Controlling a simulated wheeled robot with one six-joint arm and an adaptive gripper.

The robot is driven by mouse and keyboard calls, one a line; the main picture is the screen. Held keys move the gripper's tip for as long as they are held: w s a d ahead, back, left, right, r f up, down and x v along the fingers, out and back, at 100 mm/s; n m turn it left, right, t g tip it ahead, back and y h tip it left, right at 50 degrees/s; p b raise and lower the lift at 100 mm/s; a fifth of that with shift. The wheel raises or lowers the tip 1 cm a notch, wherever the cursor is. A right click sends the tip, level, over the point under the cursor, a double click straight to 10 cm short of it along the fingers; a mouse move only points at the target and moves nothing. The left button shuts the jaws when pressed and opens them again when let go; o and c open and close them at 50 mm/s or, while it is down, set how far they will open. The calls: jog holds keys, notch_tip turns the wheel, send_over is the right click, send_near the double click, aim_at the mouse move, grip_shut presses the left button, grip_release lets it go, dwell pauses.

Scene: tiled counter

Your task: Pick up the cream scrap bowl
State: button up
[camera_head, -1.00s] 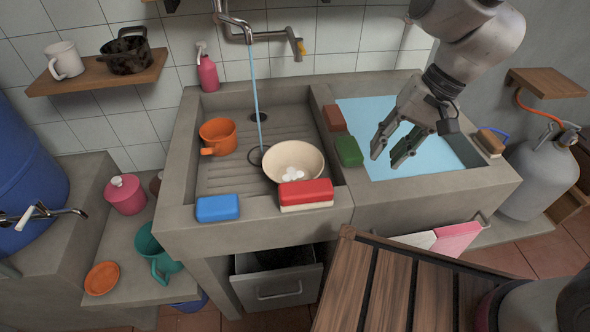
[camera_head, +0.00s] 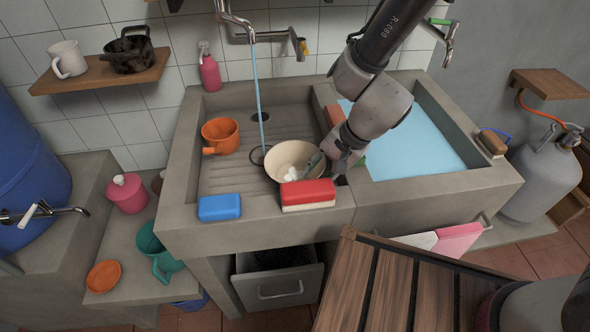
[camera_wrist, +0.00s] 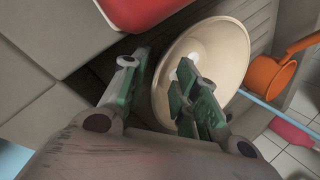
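The cream scrap bowl (camera_head: 280,155) sits upright in the left basin, at its front right corner, with white lumps inside. In the wrist view the bowl (camera_wrist: 228,42) shows tilted by the camera angle. My gripper (camera_head: 329,168) is at the bowl's right side. In the wrist view its fingers (camera_wrist: 160,72) are apart and straddle the near rim: one is inside the bowl, the other outside. A gap shows between the fingers and the rim. My gripper hides part of the bowl's right side.
A red sponge (camera_head: 308,192) and a blue sponge (camera_head: 219,207) lie on the front ledge. An orange pot (camera_head: 219,134) stands in the basin's left, and water runs from the tap (camera_head: 237,22) behind the bowl. The water-filled basin (camera_head: 425,145) is to the right.

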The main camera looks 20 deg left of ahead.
jog(key=shift+x, duration=0.9)
grip_shut()
